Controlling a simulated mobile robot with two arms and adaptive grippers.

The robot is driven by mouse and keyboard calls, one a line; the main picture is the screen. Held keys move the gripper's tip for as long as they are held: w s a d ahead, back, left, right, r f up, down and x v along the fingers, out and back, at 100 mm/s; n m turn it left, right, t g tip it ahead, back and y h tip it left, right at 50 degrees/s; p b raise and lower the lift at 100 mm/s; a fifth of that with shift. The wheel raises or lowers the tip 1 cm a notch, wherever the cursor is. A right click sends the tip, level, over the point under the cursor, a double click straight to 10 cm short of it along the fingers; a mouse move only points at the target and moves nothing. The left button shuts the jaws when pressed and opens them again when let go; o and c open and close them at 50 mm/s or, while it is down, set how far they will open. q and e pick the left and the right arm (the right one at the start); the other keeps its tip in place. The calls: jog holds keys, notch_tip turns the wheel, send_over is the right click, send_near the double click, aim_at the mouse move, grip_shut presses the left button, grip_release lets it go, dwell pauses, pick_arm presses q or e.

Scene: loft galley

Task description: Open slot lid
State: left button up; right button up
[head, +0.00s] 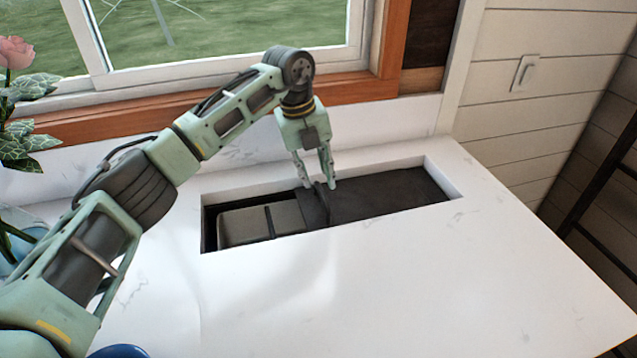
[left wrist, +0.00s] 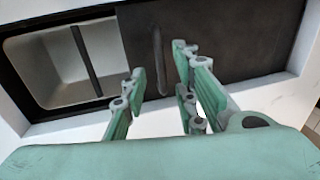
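A long slot (head: 452,178) is recessed in the white counter. Its dark lid (head: 390,195) covers the right part, and the lid also shows in the left wrist view (left wrist: 235,40). The left part is uncovered and shows a pale grey bin (head: 240,226) with a dark divider. A thin upright handle (left wrist: 159,62) stands near the lid's left end. My left gripper (head: 317,184) points down over this handle. In the left wrist view its fingers (left wrist: 160,63) are apart, on either side of the handle, with visible gaps. My right gripper is not in view.
The white counter (head: 400,290) is clear in front of the slot. A window with a wooden sill (head: 360,90) is behind it. A plant with a pink flower (head: 14,52) stands at the far left. A dark ladder-like frame (head: 600,180) is at the right.

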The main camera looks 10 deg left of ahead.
pick_arm(q)
notch_tip(320, 180, up, 8)
jog(key=a, duration=0.1)
jog(key=shift+s+a, duration=0.25)
jog(key=shift+s, duration=0.15)
